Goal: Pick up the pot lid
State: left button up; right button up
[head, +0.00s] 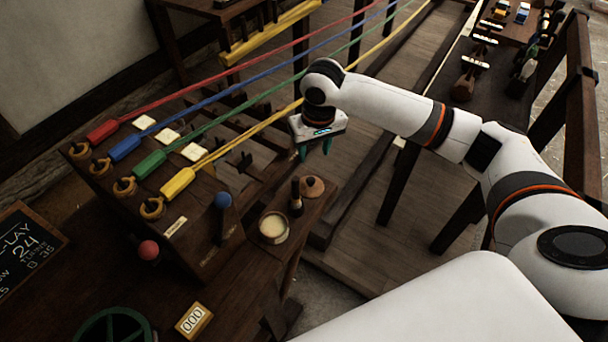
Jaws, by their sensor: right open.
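The pot lid (312,188) is a small round brown lid with a knob on top. It lies on a small wooden side shelf (317,208) right of the machine, beside a dark upright bottle-like object (296,198). The open pot (273,228), with pale cream contents, stands to the lower left of the lid. My right gripper (314,151) points down with its two teal fingers apart and nothing between them. In the picture it is just above the lid and not touching it. My left gripper is out of view.
A wooden machine (205,225) with red, blue, green and yellow strands fills the left. A counter (194,320) sits in front. A dark bench (430,150) with tools stands at right.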

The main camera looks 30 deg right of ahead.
send_over(311, 179)
jog(key=s, duration=0.1)
notch_tip(311, 179, down, 5)
jog(key=shift+s+r, duration=0.1)
jog(key=shift+s, duration=0.05)
jog(key=shift+f, duration=0.35)
jog(key=f, duration=0.2)
jog(key=w+f+p, duration=0.1)
jog(key=f, duration=0.1)
jog(key=shift+f, duration=0.6)
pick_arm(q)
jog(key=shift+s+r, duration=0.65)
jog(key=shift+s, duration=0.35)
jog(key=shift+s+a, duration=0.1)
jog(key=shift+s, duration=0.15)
pick_arm(e)
grip_shut()
